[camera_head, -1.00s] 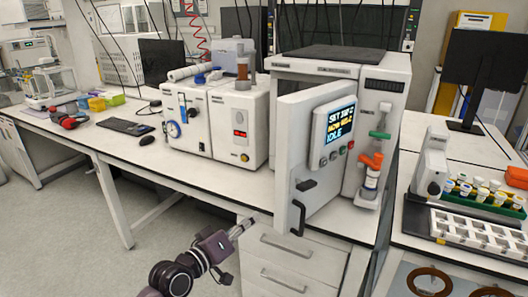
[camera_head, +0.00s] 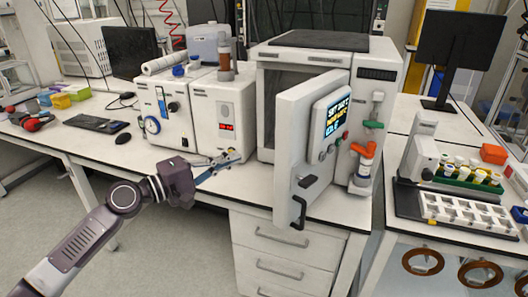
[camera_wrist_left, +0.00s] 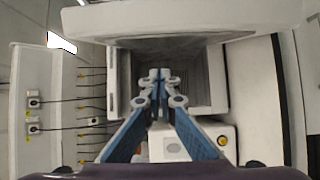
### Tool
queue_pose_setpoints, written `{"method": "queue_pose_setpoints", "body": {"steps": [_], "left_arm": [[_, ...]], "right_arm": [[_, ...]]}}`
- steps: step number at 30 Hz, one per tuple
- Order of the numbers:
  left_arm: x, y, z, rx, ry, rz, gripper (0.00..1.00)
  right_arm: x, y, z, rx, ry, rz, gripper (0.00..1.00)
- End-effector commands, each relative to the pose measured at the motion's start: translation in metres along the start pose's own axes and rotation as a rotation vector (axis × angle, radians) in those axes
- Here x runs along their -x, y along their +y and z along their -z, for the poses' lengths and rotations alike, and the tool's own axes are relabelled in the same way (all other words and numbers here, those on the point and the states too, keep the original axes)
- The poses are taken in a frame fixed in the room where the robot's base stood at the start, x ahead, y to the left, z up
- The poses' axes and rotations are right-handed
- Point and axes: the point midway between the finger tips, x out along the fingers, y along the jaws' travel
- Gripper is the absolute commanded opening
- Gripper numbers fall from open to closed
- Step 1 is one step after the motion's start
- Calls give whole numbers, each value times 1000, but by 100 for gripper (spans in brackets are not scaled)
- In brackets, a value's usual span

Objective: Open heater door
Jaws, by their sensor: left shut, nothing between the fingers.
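The heater (camera_head: 322,42) is the large white box on the bench. Its door (camera_head: 305,130), with a lit display (camera_head: 337,116) and a black handle (camera_head: 299,213), stands ajar, swung out toward me. A dark gap into the chamber shows left of the door. My left gripper (camera_head: 236,155) is left of the door, in front of the gap, apart from the handle. In the left wrist view its blue fingers (camera_wrist_left: 161,80) are together and empty, pointing at the open chamber (camera_wrist_left: 195,75). My right gripper is not in view.
A white instrument (camera_head: 215,112) with tubes stands just left of the heater. Drawers (camera_head: 280,250) are below the heater. The keyboard (camera_head: 95,123) and mouse lie on the left.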

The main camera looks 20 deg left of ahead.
Motion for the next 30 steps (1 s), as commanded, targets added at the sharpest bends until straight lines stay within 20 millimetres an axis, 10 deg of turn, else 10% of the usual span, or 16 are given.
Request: {"method": "queue_pose_setpoints", "body": {"steps": [10, 30], "left_arm": [[-72, 7, 0, 0, -1, -3, 0], [-77, -1, -40, -2, 0, 0, 0]], "right_arm": [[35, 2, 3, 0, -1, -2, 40], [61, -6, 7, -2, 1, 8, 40]]}}
